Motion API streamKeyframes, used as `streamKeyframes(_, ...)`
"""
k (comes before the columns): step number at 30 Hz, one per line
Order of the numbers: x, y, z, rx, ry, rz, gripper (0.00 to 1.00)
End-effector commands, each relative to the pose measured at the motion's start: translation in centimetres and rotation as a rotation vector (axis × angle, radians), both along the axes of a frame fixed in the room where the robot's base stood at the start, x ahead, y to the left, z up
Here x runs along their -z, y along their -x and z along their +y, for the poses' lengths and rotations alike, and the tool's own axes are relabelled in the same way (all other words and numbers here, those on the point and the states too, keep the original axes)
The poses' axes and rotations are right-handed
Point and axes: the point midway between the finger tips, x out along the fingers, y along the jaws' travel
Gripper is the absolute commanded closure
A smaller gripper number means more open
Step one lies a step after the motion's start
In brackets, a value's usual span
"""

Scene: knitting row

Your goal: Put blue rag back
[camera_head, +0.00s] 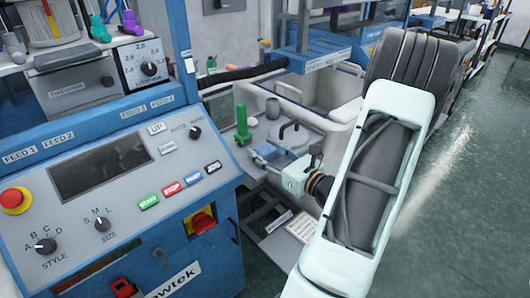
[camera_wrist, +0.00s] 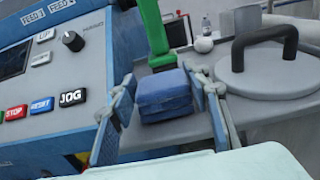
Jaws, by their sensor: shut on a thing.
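The blue rag (camera_wrist: 164,97) is a folded, block-shaped bundle between the two fingers of my gripper (camera_wrist: 160,78) in the wrist view. My gripper is shut on it, low over the grey ledge of the machine. Whether the rag touches the ledge is unclear. In the head view my gripper (camera_head: 264,160) is over that ledge (camera_head: 252,178), right of the control panel, and the rag is too small to make out surely.
A green upright object (camera_head: 242,125) stands just behind my gripper. A round grey lid with a dark handle (camera_wrist: 265,58) is close on the right. The control panel (camera_head: 110,165) with buttons and knobs is at left. A pale open bin (camera_head: 345,108) stands behind. Green floor is clear at right.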

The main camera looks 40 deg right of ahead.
Motion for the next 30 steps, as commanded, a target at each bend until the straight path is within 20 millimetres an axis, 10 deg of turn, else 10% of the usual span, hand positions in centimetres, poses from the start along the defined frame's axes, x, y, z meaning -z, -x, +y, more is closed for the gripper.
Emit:
streamKeyframes(3,0.5,0.0,0.0,0.000,0.000,0.000,0.75)
streamKeyframes(4,0.4,0.0,0.0,0.000,0.000,0.000,0.54)
streamKeyframes(8,0.3,0.0,0.0,0.000,0.000,0.000,0.40)
streamKeyframes(20,-0.2,0.2,-0.1,0.001,0.000,0.001,0.39)
streamKeyframes(30,-0.2,7.1,-0.7,0.005,0.000,0.002,0.39)
